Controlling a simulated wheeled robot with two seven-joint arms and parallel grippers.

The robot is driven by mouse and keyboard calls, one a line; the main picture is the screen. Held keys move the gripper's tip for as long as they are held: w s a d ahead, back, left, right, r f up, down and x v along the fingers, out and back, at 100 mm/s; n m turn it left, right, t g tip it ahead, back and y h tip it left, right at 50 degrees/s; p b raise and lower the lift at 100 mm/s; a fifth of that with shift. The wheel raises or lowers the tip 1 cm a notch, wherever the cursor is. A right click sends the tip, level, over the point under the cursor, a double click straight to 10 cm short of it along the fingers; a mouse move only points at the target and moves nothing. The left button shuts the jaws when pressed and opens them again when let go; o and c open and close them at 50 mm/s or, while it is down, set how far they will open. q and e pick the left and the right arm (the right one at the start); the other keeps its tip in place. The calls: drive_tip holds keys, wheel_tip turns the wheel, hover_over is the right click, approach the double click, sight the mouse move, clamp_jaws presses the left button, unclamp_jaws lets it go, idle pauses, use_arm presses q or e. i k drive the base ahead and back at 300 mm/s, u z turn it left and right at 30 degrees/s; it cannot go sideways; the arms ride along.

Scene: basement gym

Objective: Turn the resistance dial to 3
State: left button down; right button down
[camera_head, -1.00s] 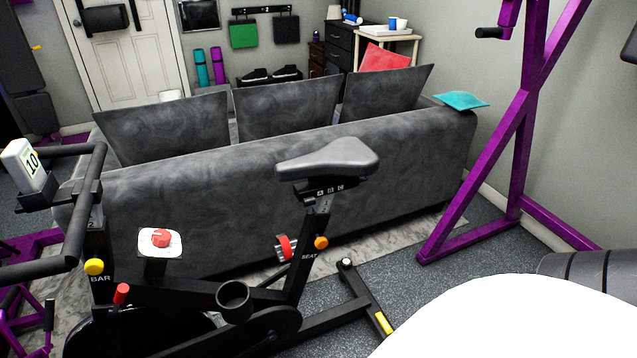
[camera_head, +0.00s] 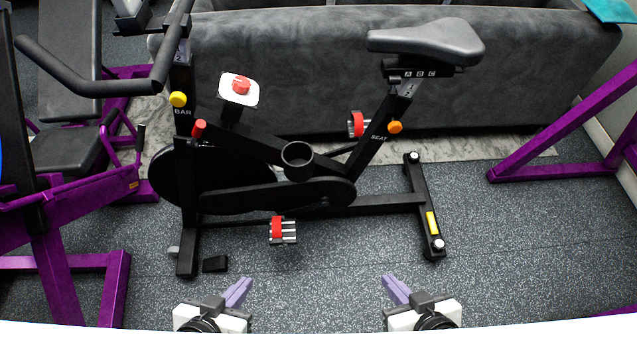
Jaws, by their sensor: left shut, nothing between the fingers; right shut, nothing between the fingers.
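The resistance dial (camera_head: 241,86) is a red knob on a white plate, on a black post of the exercise bike (camera_head: 250,150). Its numbers are too small to read, so its setting cannot be told. My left gripper (camera_head: 247,283) is shut and empty at the bottom of the view, below the bike's pedal. My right gripper (camera_head: 386,278) is shut and empty to its right, over the floor. Both are well apart from the dial.
A grey sofa (camera_head: 320,75) stands behind. Purple gym frames (camera_head: 115,290) stand left and right.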

sight(241, 85)
drive_tip(key=z, duration=0.65)
drive_tip(key=i, duration=0.45)
drive_tip(key=u, duration=2.4)
